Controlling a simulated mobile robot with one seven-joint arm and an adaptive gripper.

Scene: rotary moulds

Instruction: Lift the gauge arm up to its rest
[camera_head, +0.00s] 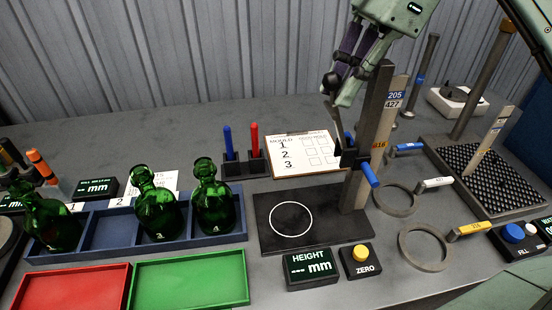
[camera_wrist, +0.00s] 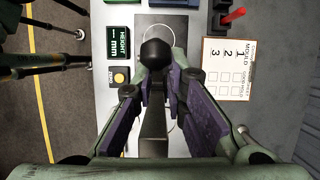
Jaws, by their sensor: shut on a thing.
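The height gauge has a black base plate (camera_head: 275,235) with a white circle, a dark column (camera_head: 372,130) and a carriage with a blue handle (camera_head: 368,174). The gauge arm (camera_head: 338,118) is a dark bar rising steeply from the carriage, with a black ball knob at its upper end. In the wrist view the knob (camera_wrist: 156,53) and bar lie between the purple finger pads. My gripper (camera_head: 345,85) is shut on the gauge arm near its knob, left of the column top; it also shows in the wrist view (camera_wrist: 158,88). The rest cannot be made out clearly.
Green bottles (camera_head: 213,205) stand in a blue rack (camera_head: 115,235) at left. A height display (camera_head: 312,268) and yellow zero button (camera_head: 361,254) sit before the base. A clipboard (camera_head: 300,157) lies behind it; ring gauges (camera_head: 424,248) lie to the right.

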